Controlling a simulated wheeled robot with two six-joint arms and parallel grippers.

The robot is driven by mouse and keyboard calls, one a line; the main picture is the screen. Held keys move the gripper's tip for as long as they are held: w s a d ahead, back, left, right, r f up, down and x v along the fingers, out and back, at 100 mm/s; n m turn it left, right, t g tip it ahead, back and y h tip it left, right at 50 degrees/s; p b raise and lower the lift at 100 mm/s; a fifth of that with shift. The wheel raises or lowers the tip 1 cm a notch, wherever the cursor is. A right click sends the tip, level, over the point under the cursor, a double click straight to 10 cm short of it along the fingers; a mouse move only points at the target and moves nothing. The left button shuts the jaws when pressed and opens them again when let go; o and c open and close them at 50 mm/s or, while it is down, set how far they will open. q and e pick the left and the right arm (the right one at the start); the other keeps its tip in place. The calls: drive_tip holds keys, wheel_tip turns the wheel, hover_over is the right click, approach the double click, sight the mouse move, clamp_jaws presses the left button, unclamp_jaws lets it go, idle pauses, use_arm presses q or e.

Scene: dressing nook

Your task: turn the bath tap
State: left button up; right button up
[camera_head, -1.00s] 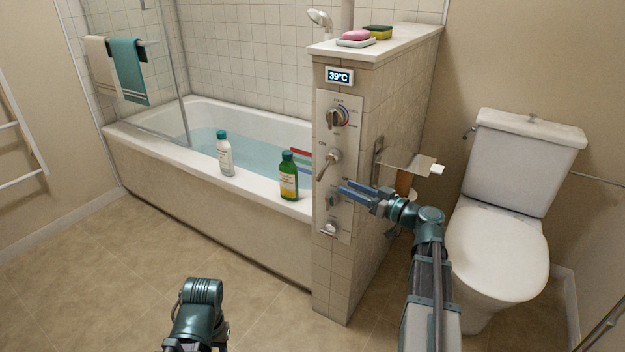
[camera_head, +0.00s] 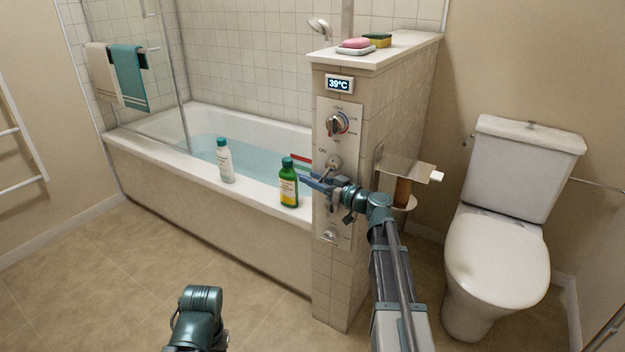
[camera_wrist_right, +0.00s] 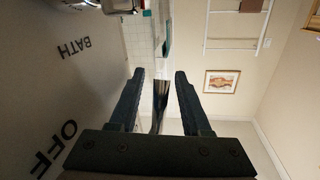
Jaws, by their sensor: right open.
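The bath tap panel (camera_head: 325,215) is a metal plate on the end of the tiled half wall. A chrome lever (camera_head: 333,162) sits mid-panel, its lower part hidden by my right gripper (camera_head: 315,182). A temperature dial (camera_head: 334,126) is above it and a round chrome knob (camera_head: 330,235) near the bottom. My right gripper is open at the lever's lower end. In the right wrist view, the gripper (camera_wrist_right: 160,78) has its fingers apart, with a dark shiny strip between them; I cannot tell if this is the lever. "BATH" and "OFF" show on the panel (camera_wrist_right: 50,90). My left gripper is not seen.
A green bottle (camera_head: 288,184) and a white bottle (camera_head: 225,160) stand on the bath rim (camera_head: 255,187) left of the panel. A display (camera_head: 339,84) reads 39°C. A paper holder (camera_head: 408,170) and the toilet (camera_head: 497,255) are to the right. The floor (camera_head: 110,275) is clear.

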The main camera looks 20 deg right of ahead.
drive_tip(key=shift+w+a, duration=0.1)
clamp_jaws()
idle(1.5)
